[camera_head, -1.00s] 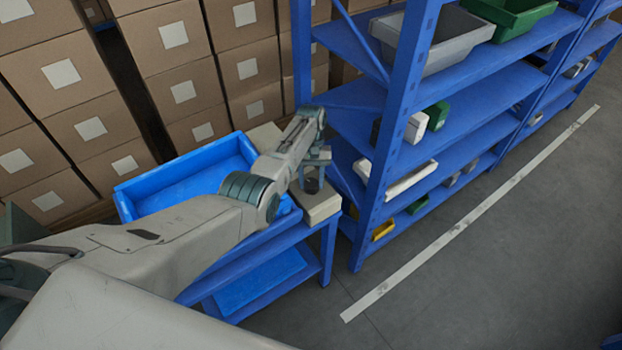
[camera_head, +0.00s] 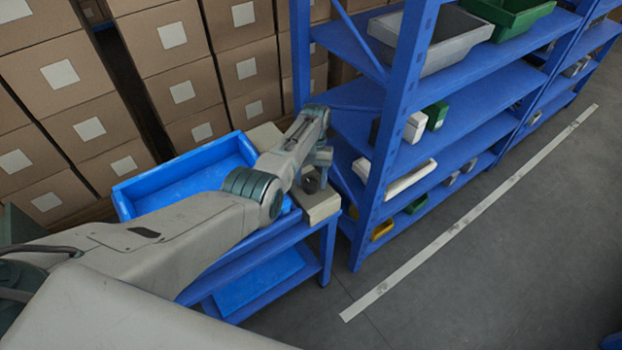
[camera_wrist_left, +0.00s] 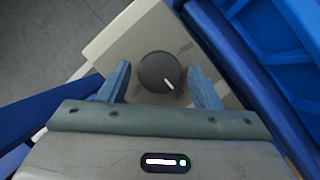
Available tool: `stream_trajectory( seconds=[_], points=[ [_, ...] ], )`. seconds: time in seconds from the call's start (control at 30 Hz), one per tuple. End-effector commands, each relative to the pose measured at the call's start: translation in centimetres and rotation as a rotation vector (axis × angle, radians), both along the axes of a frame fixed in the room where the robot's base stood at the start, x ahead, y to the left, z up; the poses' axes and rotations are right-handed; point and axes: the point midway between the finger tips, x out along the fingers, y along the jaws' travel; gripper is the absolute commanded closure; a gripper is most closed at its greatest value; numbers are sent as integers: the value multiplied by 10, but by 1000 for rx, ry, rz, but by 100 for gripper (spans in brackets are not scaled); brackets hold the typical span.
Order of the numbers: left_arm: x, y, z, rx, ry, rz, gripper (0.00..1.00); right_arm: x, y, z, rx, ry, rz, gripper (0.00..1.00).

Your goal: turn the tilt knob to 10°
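The tilt knob (camera_wrist_left: 159,72) is a dark round dial with a white pointer line, set on a beige panel (camera_wrist_left: 115,42) in the left wrist view. The pointer aims toward the lower right of that picture. Faint markings lie around the dial, too small to read. My left gripper (camera_wrist_left: 164,80) is open, with one finger on each side of the knob and a gap on both sides. In the head view the left gripper (camera_head: 318,168) is over the beige box (camera_head: 321,206) at the bench's right end, and the dark knob (camera_head: 311,185) shows just below it. My right gripper is out of view.
A blue tray (camera_head: 128,205) sits on the blue bench left of the box. A blue shelf rack (camera_head: 385,130) with bins stands close to the right of the gripper. Stacked cartons (camera_head: 80,130) fill the back.

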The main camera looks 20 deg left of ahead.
Motion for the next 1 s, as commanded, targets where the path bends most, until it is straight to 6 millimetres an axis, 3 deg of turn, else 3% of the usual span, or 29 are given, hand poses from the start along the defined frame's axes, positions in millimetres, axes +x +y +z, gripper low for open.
stream_trajectory(
  seconds=[0.3, 0.43, 0.8, 1.0],
  points=[
    [-1, 0, -1, 0, 4, 0, 36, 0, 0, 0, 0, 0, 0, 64],
    [3, 0, 8, 0, 2, 0, 36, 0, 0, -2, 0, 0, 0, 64],
    [31, 4, 72, 0, -1, 0, 36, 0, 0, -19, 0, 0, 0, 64],
    [39, 5, 94, 0, 1, 0, 36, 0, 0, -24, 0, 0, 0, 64]
  ],
)
